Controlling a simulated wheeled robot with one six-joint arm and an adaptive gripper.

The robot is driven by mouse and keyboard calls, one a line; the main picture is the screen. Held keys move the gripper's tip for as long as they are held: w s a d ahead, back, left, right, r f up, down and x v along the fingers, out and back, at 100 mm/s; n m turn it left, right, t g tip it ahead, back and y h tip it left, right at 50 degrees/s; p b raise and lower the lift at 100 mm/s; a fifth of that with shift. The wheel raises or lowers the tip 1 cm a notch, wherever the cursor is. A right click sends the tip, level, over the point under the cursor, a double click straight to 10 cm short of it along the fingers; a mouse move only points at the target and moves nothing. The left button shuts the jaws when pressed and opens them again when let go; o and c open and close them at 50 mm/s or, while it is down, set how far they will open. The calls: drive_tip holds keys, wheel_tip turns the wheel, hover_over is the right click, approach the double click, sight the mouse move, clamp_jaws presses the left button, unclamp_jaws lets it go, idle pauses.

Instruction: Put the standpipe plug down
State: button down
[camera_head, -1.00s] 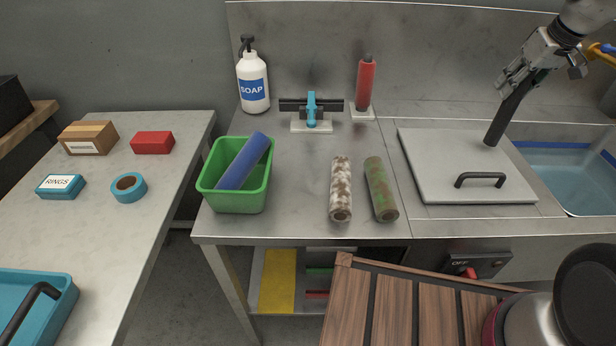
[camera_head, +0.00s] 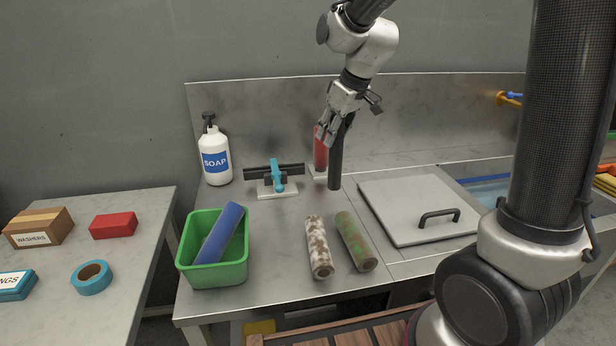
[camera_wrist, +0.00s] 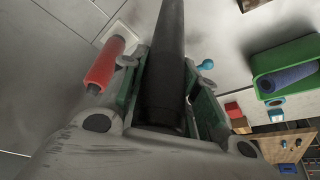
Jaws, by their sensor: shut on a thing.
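My gripper (camera_head: 338,118) is shut on the upper part of the standpipe plug (camera_head: 336,165), a long black tube. The plug hangs nearly upright over the steel counter (camera_head: 290,215), in front of the red cylinder and left of the grey lid. I cannot tell whether its lower end touches the counter. In the wrist view the plug (camera_wrist: 165,70) runs between my two green-padded fingers (camera_wrist: 165,105). My gripper hides part of the red cylinder.
A red cylinder (camera_head: 321,150) stands on a small pale base. A blue-handled clamp-like fixture (camera_head: 277,178), soap bottle (camera_head: 215,155), green bin (camera_head: 215,276) with a blue roll, two mottled tubes (camera_head: 319,250) and a handled grey lid (camera_head: 400,220) surround a bare counter patch.

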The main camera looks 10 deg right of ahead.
drive_tip(key=shift+f, duration=2.8)
drive_tip(key=c, duration=1.1)
unclamp_jaws()
wheel_tip(320, 180, up, 11)
hover_over(332, 152)
drive_tip(key=s+d, duration=0.2)
drive_tip(key=d, duration=0.2)
drive_tip(key=shift+w+a+r, duration=0.1)
drive_tip(key=shift+a+r, duration=0.1)
drive_tip(key=shift+a, duration=0.05)
drive_tip(key=s+d+m, duration=0.2)
drive_tip(key=s+d, duration=0.2)
drive_tip(key=s, duration=0.3)
drive_tip(key=s+d+m+h, duration=0.1)
drive_tip(key=s+d, duration=0.3)
drive_tip(key=s, duration=0.4)
drive_tip(key=s+d+m+h, duration=0.1)
drive_tip(key=s+d+m, duration=0.2)
drive_tip(key=s, duration=0.5)
drive_tip(key=shift+s+d+f+m+t, duration=0.1)
drive_tip(key=shift+d+m+t, duration=0.1)
drive_tip(key=shift+d, duration=0.2)
drive_tip(key=shift+s+d+f+m+t, duration=0.1)
drive_tip(key=shift+d+m, duration=0.1)
drive_tip(key=shift+d, duration=0.15)
